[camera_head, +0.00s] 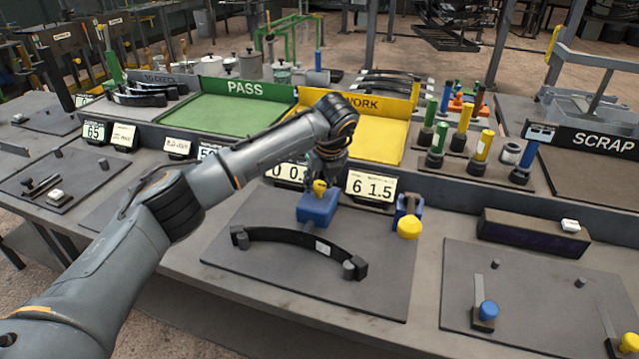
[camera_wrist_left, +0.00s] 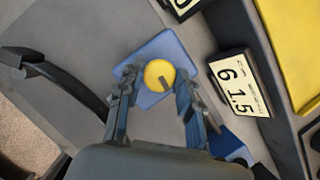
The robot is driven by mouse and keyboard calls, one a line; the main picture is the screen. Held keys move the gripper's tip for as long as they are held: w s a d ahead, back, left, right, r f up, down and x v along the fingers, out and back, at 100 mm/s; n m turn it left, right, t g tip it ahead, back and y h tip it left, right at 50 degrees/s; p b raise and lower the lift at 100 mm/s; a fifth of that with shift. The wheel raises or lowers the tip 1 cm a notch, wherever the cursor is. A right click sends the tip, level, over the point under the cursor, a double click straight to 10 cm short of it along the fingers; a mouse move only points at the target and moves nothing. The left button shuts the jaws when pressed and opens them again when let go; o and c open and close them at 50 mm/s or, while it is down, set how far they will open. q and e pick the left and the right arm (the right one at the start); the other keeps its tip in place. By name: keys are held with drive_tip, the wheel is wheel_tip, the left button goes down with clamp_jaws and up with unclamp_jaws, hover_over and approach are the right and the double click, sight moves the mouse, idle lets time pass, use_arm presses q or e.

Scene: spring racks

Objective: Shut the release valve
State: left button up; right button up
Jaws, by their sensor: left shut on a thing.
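The release valve is a yellow knob (camera_head: 320,187) on top of a blue block (camera_head: 317,208) on the grey plate. In the left wrist view the round yellow knob (camera_wrist_left: 159,74) shows a dark slot or pointer mark, over the blue block (camera_wrist_left: 178,52). My left gripper (camera_head: 322,180) reaches down onto the knob from above. In the left wrist view its two fingers (camera_wrist_left: 157,90) stand on either side of the knob and are shut on it. My right gripper is in neither view.
A black curved leaf spring (camera_head: 290,236) lies in front of the block on the plate. A blue unit with a yellow ball knob (camera_head: 409,228) stands to the right. Number cards, one reading "6 1.5" (camera_head: 371,187), stand behind. Green and yellow trays lie farther back.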

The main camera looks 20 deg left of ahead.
use_arm(q)
drive_tip(key=m+b, duration=0.1)
drive_tip(key=m, duration=0.1)
drive_tip(key=m+h+b, duration=0.1)
drive_tip(key=m, duration=0.1)
drive_tip(key=shift+a+f+t+h+b, duration=0.2)
drive_tip(key=shift+t+h+b, duration=0.1)
drive_tip(key=shift+t+b, duration=0.1)
drive_tip(key=shift+r+m+h+b, duration=0.1)
drive_tip(key=shift+m+h+b, duration=0.3)
drive_tip(key=shift+m, duration=0.7)
drive_tip(key=m+h, duration=0.1)
drive_tip(key=m, duration=0.1)
drive_tip(key=shift+r+m, duration=0.1)
drive_tip(key=shift+m, duration=0.2)
drive_tip(key=m+h, duration=0.1)
drive_tip(key=m, duration=0.2)
drive_tip(key=shift+a+m, duration=0.15)
drive_tip(key=shift+m, duration=0.15)
drive_tip(key=shift+m+g+h+p, duration=0.25)
drive_tip(key=shift+m+g+h, duration=0.15)
drive_tip(key=shift+m, duration=0.7)
drive_tip(key=shift+m+g+h+p, duration=0.2)
drive_tip(key=shift+m+g+h, duration=0.15)
drive_tip(key=shift+m, duration=0.75)
drive_tip(key=shift+a, duration=0.1)
drive_tip(key=o, duration=1.1)
